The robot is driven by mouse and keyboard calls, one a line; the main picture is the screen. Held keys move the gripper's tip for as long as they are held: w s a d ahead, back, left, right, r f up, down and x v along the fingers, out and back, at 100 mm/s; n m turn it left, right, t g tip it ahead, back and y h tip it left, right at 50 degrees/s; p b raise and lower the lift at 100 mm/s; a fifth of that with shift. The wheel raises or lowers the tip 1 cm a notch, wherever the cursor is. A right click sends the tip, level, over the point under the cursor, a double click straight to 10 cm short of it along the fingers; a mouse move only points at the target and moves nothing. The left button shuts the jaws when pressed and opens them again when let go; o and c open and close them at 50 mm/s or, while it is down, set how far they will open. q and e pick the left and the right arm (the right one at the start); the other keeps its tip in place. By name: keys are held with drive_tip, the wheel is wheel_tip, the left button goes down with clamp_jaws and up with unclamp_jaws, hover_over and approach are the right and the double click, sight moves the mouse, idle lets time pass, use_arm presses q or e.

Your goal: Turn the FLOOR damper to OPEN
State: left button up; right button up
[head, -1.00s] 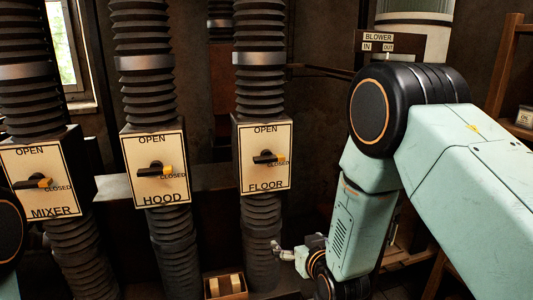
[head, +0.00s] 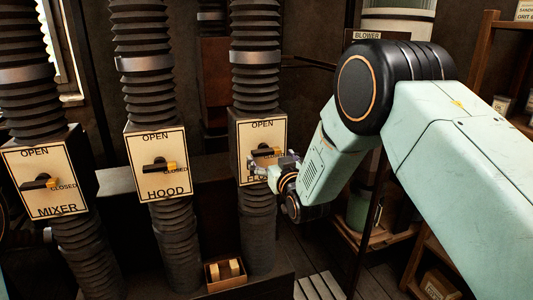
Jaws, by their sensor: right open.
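The FLOOR damper box (head: 262,137) has a cream plate with OPEN at the top and CLOSED at the right. Its black handle (head: 264,152) has a yellow tip and lies roughly level, pointing right toward CLOSED. My right gripper (head: 262,172) is open in front of the lower part of this plate, just below the handle, and covers much of the word FLOOR. I cannot tell whether it touches the plate or the handle. My left gripper does not show.
The HOOD box (head: 157,181) and MIXER box (head: 42,203) stand to the left, both handles toward CLOSED. Ribbed ducts run above and below the boxes. A small wooden box (head: 226,283) stands below. A wooden shelf (head: 478,60) is at the right.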

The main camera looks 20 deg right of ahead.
sight(265, 150)
drive_tip(key=shift+w+d+r, duration=0.15)
drive_tip(key=shift+w, duration=0.75)
drive_tip(key=shift+w+a+f, duration=0.2)
drive_tip(key=shift+w, duration=0.2)
drive_tip(key=shift+s+d+r, duration=0.1)
drive_tip(key=shift+s+r, duration=0.05)
drive_tip(key=shift+s, duration=0.1)
drive_tip(key=c, duration=1.1)
